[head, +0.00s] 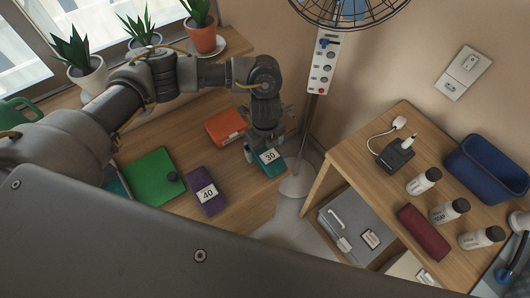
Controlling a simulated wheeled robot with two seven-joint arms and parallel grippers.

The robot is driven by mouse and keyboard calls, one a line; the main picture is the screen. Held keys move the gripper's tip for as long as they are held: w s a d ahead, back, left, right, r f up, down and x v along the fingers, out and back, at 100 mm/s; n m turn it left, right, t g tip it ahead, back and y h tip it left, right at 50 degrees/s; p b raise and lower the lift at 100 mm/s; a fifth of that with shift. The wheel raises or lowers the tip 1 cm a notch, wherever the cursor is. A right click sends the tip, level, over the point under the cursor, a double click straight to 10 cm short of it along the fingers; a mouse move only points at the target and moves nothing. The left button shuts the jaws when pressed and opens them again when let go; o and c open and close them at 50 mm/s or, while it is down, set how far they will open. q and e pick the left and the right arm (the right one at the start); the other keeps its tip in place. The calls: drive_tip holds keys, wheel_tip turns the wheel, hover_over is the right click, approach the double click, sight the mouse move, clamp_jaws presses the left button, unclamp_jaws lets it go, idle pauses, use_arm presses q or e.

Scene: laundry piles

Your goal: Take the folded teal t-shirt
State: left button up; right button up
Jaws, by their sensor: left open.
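A folded teal item (276,167) with a white "30" label lies on the wooden table, near its right end. It looks like the folded teal t-shirt. My left gripper (265,145) points down right over its far part and hides some of it. The gripper is open, with its fingers around or just above the teal item; I cannot tell whether they touch it. My right gripper is not in view.
An orange folded item (226,126), a purple one labelled "40" (207,192) and a green one (151,177) lie nearby. Potted plants (203,37) line the window. A fan's pole (311,110) stands right of the table. A side table (367,172) holds bottles and a blue bin (490,168).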

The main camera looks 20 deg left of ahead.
use_arm(q)
wheel_tip(320, 180, down, 2)
drive_tip(key=shift+f, duration=0.45)
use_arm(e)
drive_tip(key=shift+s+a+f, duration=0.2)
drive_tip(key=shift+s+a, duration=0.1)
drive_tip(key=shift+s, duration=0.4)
use_arm(q)
drive_tip(key=shift+c, duration=0.3)
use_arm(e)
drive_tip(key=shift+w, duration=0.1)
use_arm(q)
drive_tip(key=c, duration=1.1)
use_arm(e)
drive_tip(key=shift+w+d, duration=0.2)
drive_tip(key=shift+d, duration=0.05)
use_arm(q)
drive_tip(key=shift+r, duration=0.1)
